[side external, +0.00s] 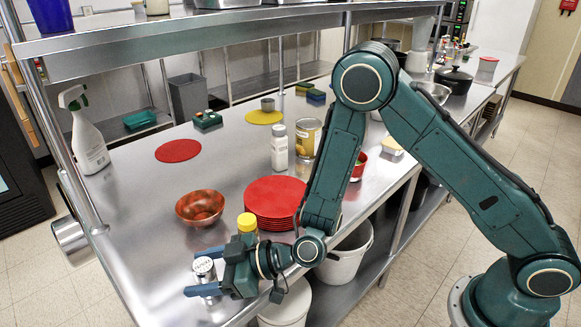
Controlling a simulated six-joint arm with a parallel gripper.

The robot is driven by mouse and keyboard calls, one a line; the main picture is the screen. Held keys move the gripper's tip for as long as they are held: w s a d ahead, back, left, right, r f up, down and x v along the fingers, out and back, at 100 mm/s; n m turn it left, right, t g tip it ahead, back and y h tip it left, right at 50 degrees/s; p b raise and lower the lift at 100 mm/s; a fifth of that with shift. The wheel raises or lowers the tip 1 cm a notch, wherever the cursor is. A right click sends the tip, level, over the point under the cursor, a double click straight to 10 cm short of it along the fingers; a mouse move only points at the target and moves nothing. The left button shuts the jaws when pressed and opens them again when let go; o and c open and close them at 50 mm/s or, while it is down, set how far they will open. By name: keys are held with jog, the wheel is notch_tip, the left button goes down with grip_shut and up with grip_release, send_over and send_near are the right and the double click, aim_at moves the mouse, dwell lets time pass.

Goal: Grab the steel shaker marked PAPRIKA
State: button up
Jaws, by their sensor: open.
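A small steel shaker (205,268) stands upright near the front left edge of the steel counter. I cannot read its marking at this size. My gripper (198,271) reaches in from the right, low over the counter. Its two blue fingers are open, one on the far side of the shaker and one on the near side, with the shaker between them. The near finger hides part of the shaker's lower body. I cannot tell whether either finger touches it.
A yellow-lidded container (247,222) stands right behind my gripper. An orange-red bowl (200,207) and stacked red plates (273,198) are further back. A white bottle (279,147) and a can (307,138) stand beyond. The counter left of the bowl is clear.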

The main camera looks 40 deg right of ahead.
jog(key=c, duration=1.1)
jog(key=shift+r, duration=0.25)
notch_tip(320, 180, up, 20)
jog(key=shift+f, duration=0.2)
dwell(0.8)
